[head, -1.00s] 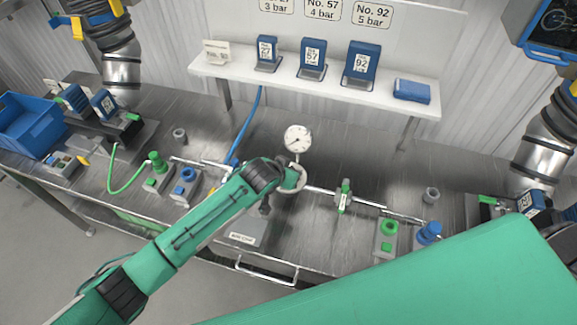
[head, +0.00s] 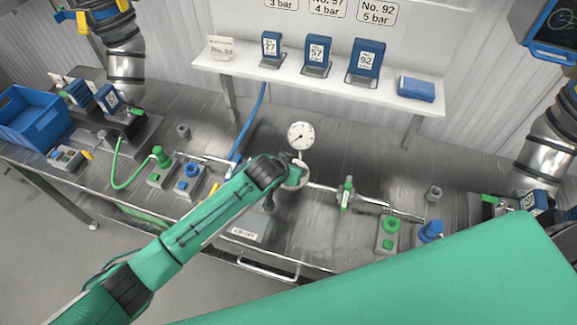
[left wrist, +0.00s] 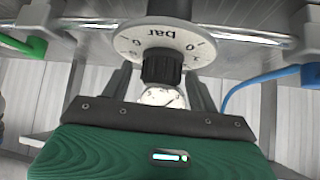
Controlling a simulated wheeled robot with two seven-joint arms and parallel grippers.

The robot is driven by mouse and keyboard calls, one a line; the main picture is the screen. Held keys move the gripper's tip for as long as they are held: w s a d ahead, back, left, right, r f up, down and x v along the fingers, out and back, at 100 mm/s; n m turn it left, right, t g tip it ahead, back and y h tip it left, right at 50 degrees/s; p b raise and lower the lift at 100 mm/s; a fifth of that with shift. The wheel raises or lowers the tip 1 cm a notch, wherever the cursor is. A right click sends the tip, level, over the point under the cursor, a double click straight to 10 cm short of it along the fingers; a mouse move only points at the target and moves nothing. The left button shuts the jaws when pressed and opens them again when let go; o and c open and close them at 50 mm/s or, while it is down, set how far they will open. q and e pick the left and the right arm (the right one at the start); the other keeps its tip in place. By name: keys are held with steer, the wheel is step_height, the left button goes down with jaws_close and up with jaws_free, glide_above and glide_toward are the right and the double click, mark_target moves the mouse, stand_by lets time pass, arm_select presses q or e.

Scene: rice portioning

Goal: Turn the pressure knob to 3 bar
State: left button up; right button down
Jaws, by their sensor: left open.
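The black pressure knob (left wrist: 162,70) sits in front of a round white scale disc (left wrist: 128,41) marked "bar" in the left wrist view. My left gripper (left wrist: 157,78) is open, with one finger on each side of the knob. I cannot tell whether the fingers touch it. In the head view my left gripper (head: 287,172) reaches the regulator on the pipe and hides the knob. The white pressure gauge (head: 300,136) stands just above it; its needle is too small to read. My right gripper is not in view.
A blue hose (head: 247,128) runs up behind the regulator. A green-handled valve (head: 346,192) sits on the pipe to the right. Blue and green buttons stand on both sides. A white shelf (head: 330,84) behind holds several blue numbered blocks. A blue bin (head: 30,120) is far left.

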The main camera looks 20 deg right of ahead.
arm_select(q)
steer(key=b+v, duration=0.3)
steer(key=v, duration=1)
steer(key=shift+s+a+r, duration=0.2)
steer(key=shift+a+r, duration=0.05)
steer(key=s+a+f+n+g+y, duration=0.15)
steer(key=s+a+f, duration=0.25)
steer(key=s+a, duration=0.5)
steer(key=s+a+f+n+g+y, duration=0.1)
steer(key=s+a+f+n+y, duration=0.4)
steer(key=a, duration=0.8)
steer(key=s+a+f+n+g, duration=0.1)
steer(key=s+a+f, duration=0.2)
steer(key=s+a, duration=0.6)
step_height(320, 180, down, 32)
steer(key=a, duration=0.1)
steer(key=s+a+f+g, duration=0.1)
steer(key=s+f, duration=0.8)
steer(key=s+a+f+g+b, duration=0.1)
steer(key=s+a+f, duration=0.1)
steer(key=s+f, duration=0.7)
steer(key=shift+s+a+m, duration=0.35)
steer(key=shift+s+m, duration=0.1)
steer(key=shift+s, duration=0.2)
